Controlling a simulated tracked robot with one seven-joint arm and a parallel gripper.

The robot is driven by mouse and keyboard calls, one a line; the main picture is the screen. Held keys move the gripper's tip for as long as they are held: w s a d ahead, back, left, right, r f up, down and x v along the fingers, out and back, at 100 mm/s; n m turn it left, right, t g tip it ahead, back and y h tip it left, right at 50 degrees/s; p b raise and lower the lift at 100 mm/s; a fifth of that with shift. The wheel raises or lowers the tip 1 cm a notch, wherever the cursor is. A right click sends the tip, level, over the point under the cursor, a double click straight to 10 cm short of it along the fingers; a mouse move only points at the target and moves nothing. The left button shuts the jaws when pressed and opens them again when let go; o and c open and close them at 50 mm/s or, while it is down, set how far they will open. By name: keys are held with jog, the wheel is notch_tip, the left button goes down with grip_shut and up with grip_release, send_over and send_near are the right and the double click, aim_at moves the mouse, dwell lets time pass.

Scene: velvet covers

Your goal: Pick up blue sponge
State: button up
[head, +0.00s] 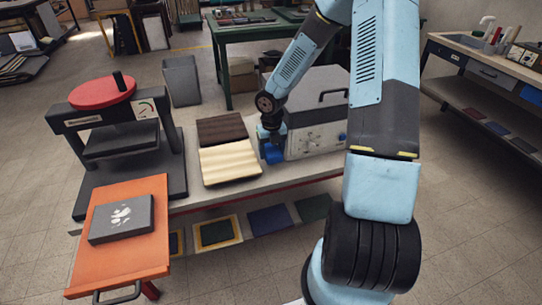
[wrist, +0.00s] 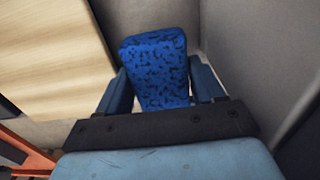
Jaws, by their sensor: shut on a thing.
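The blue sponge (wrist: 156,52) has dark speckles and fills the middle of the wrist view. My gripper (wrist: 160,78) has one finger on each side of it and is shut on it. In the head view the sponge (head: 274,155) is a small blue patch under my gripper (head: 270,142), at the left side of a grey case. My gripper hides part of it there. I cannot tell whether the sponge touches the bench top or is just above it.
The grey case (head: 318,118) stands close on the right. A cream ribbed pad (head: 229,162) and a dark brown one (head: 222,129) lie to the left. A heat press (head: 120,138) stands farther left, with an orange board (head: 118,255) in front holding a dark block (head: 122,220).

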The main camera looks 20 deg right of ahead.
jog(key=s+r, duration=0.2)
jog(key=s+d+r, duration=0.1)
jog(key=s+r, duration=0.1)
jog(key=r, duration=0.1)
jog(key=shift+s, duration=0.1)
jog(key=s+d+r, duration=0.1)
jog(key=s+r, duration=0.2)
jog(key=s, duration=0.5)
jog(key=shift+s+d+r, duration=0.25)
jog(key=shift+d+r, duration=0.15)
jog(key=o, duration=0.6)
jog(key=c, duration=0.4)
